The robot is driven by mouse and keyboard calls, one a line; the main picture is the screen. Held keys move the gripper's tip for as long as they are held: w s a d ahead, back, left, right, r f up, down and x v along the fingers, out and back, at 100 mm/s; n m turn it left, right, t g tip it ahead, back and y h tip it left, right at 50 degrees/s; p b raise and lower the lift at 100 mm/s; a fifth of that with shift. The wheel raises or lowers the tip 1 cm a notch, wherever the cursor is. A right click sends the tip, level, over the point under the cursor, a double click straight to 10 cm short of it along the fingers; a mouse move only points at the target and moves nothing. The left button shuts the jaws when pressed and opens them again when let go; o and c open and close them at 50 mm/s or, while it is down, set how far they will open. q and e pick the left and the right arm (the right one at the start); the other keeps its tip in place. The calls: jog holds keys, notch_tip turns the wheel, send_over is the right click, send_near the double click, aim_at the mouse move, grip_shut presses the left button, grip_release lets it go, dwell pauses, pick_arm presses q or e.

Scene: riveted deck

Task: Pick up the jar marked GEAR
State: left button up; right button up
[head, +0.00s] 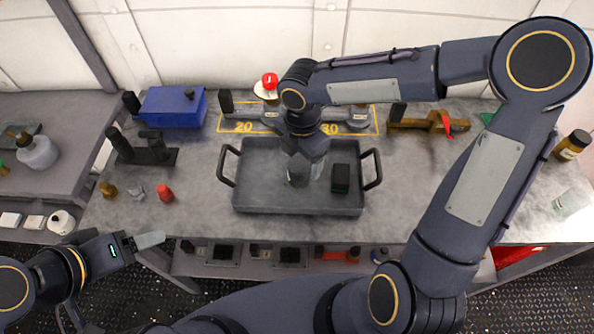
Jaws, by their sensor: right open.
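No label reading GEAR can be made out. My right gripper (306,164) points down over the grey tray (265,203) and is open. A greyish glass-like thing (298,174) stands in the tray right beneath it, partly hidden by the gripper; I cannot tell if the fingers are around it or above it. An amber jar with a dark lid and a pale label (572,146) lies or leans at the bench's right end. A clear jar (572,202) is in front of it. My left gripper (140,242) is low at the bench's front left edge, away from the jars; its opening is unclear.
A dark green-black block (341,178) is in the tray, right of the gripper. A blue box (172,107), a black stand (146,150) and a red small piece (165,193) are at left. A brass-coloured tool (430,123) lies behind right.

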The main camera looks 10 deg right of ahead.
aim_at(300, 171)
jog(key=f, duration=0.4)
jog(key=shift+s+a, duration=0.1)
jog(key=shift+a, duration=0.1)
jog(key=shift+f, duration=0.5)
jog(key=c, duration=1.1)
jog(key=shift+r, duration=0.1)
